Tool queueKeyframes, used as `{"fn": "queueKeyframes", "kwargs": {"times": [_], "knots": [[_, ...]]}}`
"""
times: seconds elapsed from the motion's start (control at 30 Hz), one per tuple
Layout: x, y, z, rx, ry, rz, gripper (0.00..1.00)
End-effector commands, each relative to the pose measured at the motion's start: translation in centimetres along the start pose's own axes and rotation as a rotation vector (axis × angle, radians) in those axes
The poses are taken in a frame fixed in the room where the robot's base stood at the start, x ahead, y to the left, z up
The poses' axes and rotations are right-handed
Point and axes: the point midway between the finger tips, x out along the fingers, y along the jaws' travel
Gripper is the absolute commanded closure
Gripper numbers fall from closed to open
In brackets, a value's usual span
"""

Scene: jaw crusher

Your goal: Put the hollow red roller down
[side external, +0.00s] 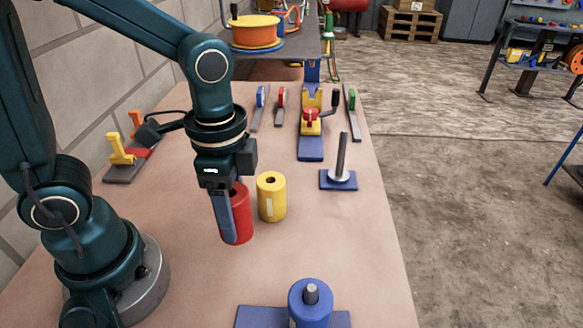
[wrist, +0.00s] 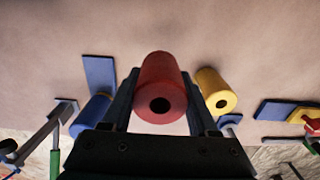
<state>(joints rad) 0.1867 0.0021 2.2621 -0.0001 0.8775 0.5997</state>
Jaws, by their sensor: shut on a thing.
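The hollow red roller (side external: 243,213) is upright between the fingers of my gripper (side external: 231,232), at or just above the table; I cannot tell whether its base touches. In the wrist view the red roller (wrist: 162,78) shows its dark centre hole, with one finger of my gripper (wrist: 160,88) on each side. My gripper is shut on it, and a finger hides part of its left side in the side view.
A yellow hollow roller (side external: 272,197) stands close to the right. A blue roller (side external: 310,304) sits on a post at the front. An empty post on a blue base (side external: 339,180) stands further right. Clamps (side external: 311,120) line the back. Bare table (side external: 345,240) lies at right.

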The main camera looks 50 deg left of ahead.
Motion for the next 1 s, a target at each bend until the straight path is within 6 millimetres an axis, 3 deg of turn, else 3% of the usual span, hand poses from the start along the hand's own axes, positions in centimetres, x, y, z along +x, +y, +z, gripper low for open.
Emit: {"fn": "queueKeyframes", "kwargs": {"times": [0.23, 0.37, 0.67, 1.0], "knots": [[1.8, 2.2, -2.1, 0.003, -0.002, 0.001, 1.00], [2.3, 2.5, -2.4, -0.001, -0.001, 0.001, 1.00], [5.8, 2.5, -2.3, -0.002, -0.004, 0.001, 1.00], [6.1, 2.4, -2.4, -0.001, 0.001, -0.001, 1.00]]}}
